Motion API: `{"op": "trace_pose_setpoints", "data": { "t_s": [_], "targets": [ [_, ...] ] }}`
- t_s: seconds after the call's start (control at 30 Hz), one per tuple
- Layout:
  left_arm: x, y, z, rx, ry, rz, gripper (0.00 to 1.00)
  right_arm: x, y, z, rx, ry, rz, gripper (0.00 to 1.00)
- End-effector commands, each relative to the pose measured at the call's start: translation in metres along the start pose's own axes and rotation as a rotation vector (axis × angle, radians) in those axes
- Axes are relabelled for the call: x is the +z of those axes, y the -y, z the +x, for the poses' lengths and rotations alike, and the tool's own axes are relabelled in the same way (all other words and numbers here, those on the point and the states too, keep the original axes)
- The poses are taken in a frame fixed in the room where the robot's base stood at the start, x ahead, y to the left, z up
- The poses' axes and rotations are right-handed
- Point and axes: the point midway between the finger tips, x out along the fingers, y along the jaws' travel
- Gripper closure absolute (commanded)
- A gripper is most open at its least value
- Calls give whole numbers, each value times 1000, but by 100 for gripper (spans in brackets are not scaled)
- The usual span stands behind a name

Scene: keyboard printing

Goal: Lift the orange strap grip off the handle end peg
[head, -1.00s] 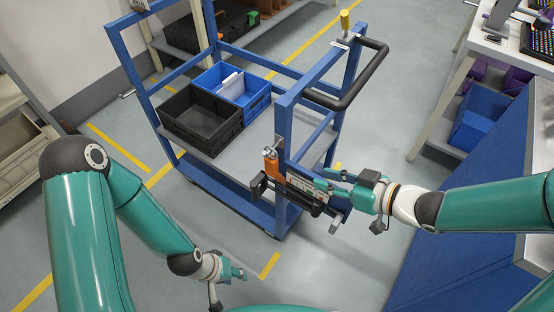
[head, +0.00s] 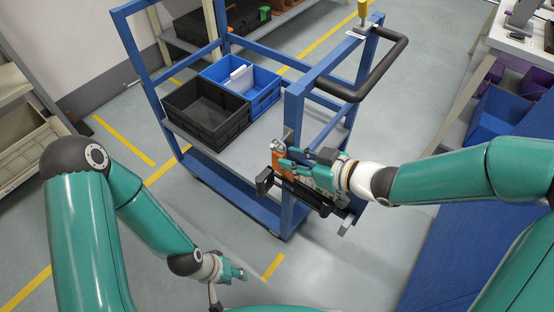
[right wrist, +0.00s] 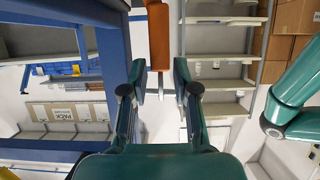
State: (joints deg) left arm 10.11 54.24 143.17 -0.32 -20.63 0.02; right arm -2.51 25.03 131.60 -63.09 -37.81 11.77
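The orange strap grip (head: 277,160) hangs at the near upright of the blue cart, partly hidden by my right gripper. In the right wrist view the orange grip (right wrist: 159,38) is upright, with its lower end near the gap between my fingertips. My right gripper (head: 290,158) is at the grip; its two fingers (right wrist: 159,82) are apart, with a gap between them. I cannot tell from these frames whether a finger touches the grip. The peg is not clearly seen. My left gripper (head: 240,273) is low over the floor, away from the cart; its fingers are too small to judge.
The blue cart (head: 232,185) carries a black crate (head: 207,112) and a blue crate (head: 262,90). Its black push handle (head: 365,92) and a yellow-handled tool (head: 364,12) are above. A dark bar (head: 300,192) sits below the grip. A blue-sided bench (head: 455,240) is at right.

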Motion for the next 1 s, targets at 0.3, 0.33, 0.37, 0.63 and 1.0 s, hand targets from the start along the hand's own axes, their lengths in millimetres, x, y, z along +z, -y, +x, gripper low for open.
{"op": "trace_pose_setpoints", "data": {
  "t_s": [0.3,0.33,0.37,0.63,1.0],
  "targets": [
    [0,3,9,0,0,0,60,8,-1,41,-2,2,1,71],
    [0,4,10,0,0,0,60,8,-1,44,-2,1,1,71],
    [0,4,10,0,0,0,60,7,-1,46,-1,1,0,71],
    [0,3,10,0,0,0,60,6,-2,49,1,1,2,71],
    [0,4,10,0,0,0,60,6,-2,48,2,0,1,100]
  ]
}}
